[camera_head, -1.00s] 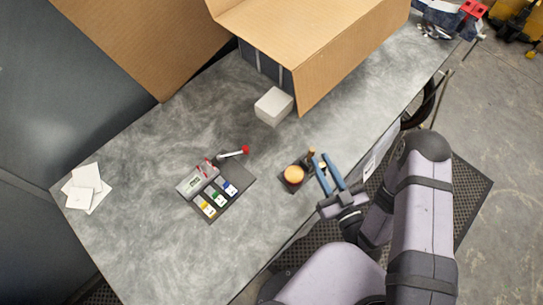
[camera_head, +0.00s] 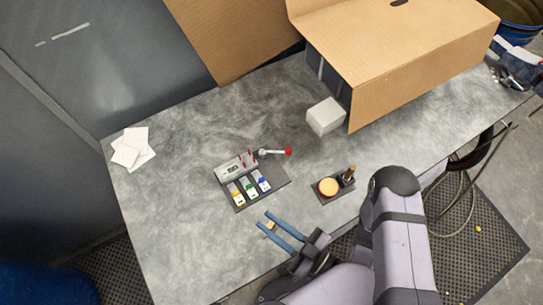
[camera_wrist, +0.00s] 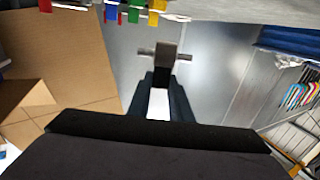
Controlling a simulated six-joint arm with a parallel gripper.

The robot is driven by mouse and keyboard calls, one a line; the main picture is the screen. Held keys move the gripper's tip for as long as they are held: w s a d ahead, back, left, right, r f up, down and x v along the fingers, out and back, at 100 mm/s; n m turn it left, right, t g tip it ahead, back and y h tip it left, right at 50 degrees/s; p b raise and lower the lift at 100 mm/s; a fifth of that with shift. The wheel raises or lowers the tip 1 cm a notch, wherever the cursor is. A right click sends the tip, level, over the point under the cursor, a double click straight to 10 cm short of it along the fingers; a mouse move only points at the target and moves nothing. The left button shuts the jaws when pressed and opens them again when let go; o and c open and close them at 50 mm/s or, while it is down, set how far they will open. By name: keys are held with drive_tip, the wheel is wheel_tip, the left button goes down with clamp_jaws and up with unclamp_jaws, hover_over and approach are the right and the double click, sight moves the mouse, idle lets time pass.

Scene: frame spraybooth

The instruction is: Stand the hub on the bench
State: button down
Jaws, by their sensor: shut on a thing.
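The piece between my fingers, which I take to be the hub, shows in the wrist view (camera_wrist: 164,66) as a dark block with a short grey bar crossing it sideways. In the head view only a small tan bit of it (camera_head: 270,225) shows between the fingers. My gripper (camera_head: 264,221), with two blue fingers, is shut on it. It is over the front part of the grey bench (camera_head: 185,205), in front of the button tray. The fingers hide much of the piece, and its height above the bench is unclear.
A dark tray (camera_head: 243,207) holds a grey device and yellow, green and blue items. A small dark tray (camera_head: 318,196) holds an orange disc and a dark, tan-topped post. A white box, cardboard box and white cards stand farther back.

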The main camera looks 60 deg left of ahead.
drive_tip(key=shift+f+b, duration=3.3)
drive_tip(key=shift+f, duration=0.6)
drive_tip(key=shift+f, duration=0.2)
drive_tip(key=c, duration=1.6)
unclamp_jaws()
drive_tip(key=shift+w+r, duration=0.1)
drive_tip(key=shift+r, duration=0.1)
drive_tip(key=shift+b+v, duration=0.5)
drive_tip(key=shift+v, duration=0.6)
drive_tip(key=shift+b+v, duration=1.75)
drive_tip(key=shift+v, duration=3.1)
